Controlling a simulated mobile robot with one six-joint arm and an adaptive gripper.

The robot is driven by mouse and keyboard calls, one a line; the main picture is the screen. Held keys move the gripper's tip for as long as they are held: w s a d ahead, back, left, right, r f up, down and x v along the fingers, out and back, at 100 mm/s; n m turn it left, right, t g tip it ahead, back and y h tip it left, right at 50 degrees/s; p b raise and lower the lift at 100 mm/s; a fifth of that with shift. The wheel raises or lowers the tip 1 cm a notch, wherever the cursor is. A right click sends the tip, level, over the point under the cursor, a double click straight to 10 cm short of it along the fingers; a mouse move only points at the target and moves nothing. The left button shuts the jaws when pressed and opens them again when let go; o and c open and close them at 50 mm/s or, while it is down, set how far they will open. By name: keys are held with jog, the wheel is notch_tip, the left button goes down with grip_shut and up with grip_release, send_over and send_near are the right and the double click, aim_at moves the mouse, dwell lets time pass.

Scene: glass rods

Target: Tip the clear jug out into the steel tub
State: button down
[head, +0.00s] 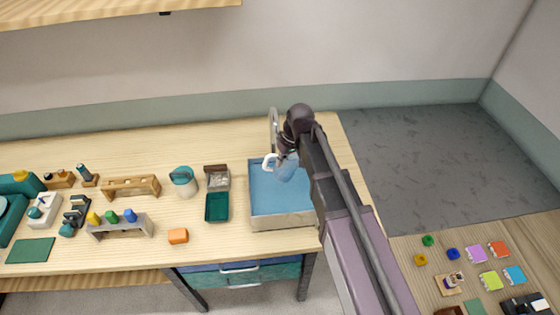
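The steel tub (284,222) is a square basin with a pale rim and a blue inside, at the right part of the wooden table. The clear jug (288,170) is bluish and see-through, with a white ring-shaped handle at its left. It appears tilted above the back part of the tub. My gripper (284,152) comes down at the jug's upper end and appears shut on it. The fingertips are small and partly hidden, and I cannot tell what is inside the jug.
A tap (274,125) stands behind the tub. A teal-lidded canister (184,181) and a green tray (217,206) are to its left. An orange block (178,236) lies near the front edge. Several small items crowd the table's left. Another table (440,262) is at lower right.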

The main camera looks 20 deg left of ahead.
aim_at(277, 173)
jog(key=shift+a+f, duration=0.1)
jog(key=shift+f, duration=0.05)
jog(key=shift+f+g+y+b, duration=0.4)
jog(key=shift+f+y+b, duration=0.3)
jog(key=shift+b, duration=0.5)
jog(key=y+b, duration=0.1)
jog(key=f+g+y+b, duration=0.1)
jog(key=b, duration=0.1)
jog(key=y+b, duration=0.1)
jog(key=shift+w+d+f+g+b, duration=0.2)
jog(key=shift+d+f+g+b, duration=0.05)
jog(key=shift+d+g+b, duration=0.15)
jog(key=shift+w+d+r+y, duration=0.1)
jog(key=shift+d+r+y, duration=0.05)
jog(key=shift+y, duration=0.15)
jog(key=shift+r, duration=0.2)
jog(key=shift+d+r+g+y+b, duration=0.15)
jog(key=shift+r+g+y+b, duration=0.15)
jog(key=shift+r+g+y, duration=0.15)
jog(key=shift+b, duration=0.3)
